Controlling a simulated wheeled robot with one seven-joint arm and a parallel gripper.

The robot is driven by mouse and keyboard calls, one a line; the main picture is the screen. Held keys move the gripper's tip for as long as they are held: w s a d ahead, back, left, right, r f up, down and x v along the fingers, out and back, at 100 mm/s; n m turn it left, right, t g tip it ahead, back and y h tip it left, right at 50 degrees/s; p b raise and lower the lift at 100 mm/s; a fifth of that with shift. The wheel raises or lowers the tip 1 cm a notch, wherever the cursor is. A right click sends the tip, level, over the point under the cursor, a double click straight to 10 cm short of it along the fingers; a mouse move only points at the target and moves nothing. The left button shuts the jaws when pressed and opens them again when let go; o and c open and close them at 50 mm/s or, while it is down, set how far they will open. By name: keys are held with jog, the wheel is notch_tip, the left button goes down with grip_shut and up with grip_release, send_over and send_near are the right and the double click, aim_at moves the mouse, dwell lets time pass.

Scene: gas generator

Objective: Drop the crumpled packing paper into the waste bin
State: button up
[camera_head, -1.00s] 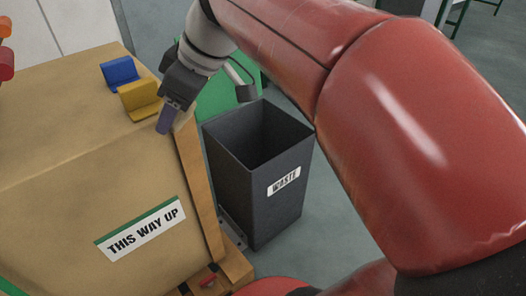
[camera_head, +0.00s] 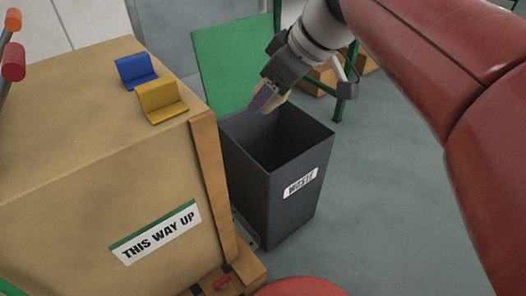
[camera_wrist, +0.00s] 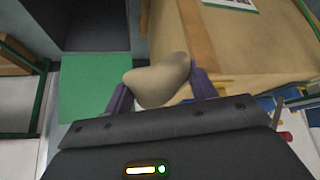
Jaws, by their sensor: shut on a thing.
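My gripper (camera_head: 264,99) is shut on the crumpled packing paper (camera_wrist: 158,82), a pale beige lump between the two purple fingers in the wrist view. In the head view the paper is mostly hidden, with a small pale part showing beside the fingers. The waste bin (camera_head: 292,210) is a dark grey, open-topped box with a white WASTE label, standing on the floor right of the large carton. In the head view my gripper appears at the bin's far left rim; its exact height above the rim is hard to tell.
A large carton (camera_head: 100,160) marked THIS WAY UP stands close left of the bin. A green panel (camera_head: 232,62) stands behind the bin. Floor to the bin's right is clear.

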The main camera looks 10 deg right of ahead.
jog(key=w+d+f+b, duration=0.1)
jog(key=w+d+f, duration=0.3)
jog(key=w+f, duration=0.65)
jog(key=w+d+f+b, duration=0.2)
jog(key=w+d+f, duration=0.4)
jog(key=w, duration=0.8)
notch_tip(320, 180, down, 7)
jog(key=a+b, duration=0.1)
jog(key=b, duration=0.2)
jog(key=shift+a, duration=0.2)
jog(key=shift+w+r, duration=0.1)
jog(key=o, duration=1)
jog(key=shift+o, duration=0.2)
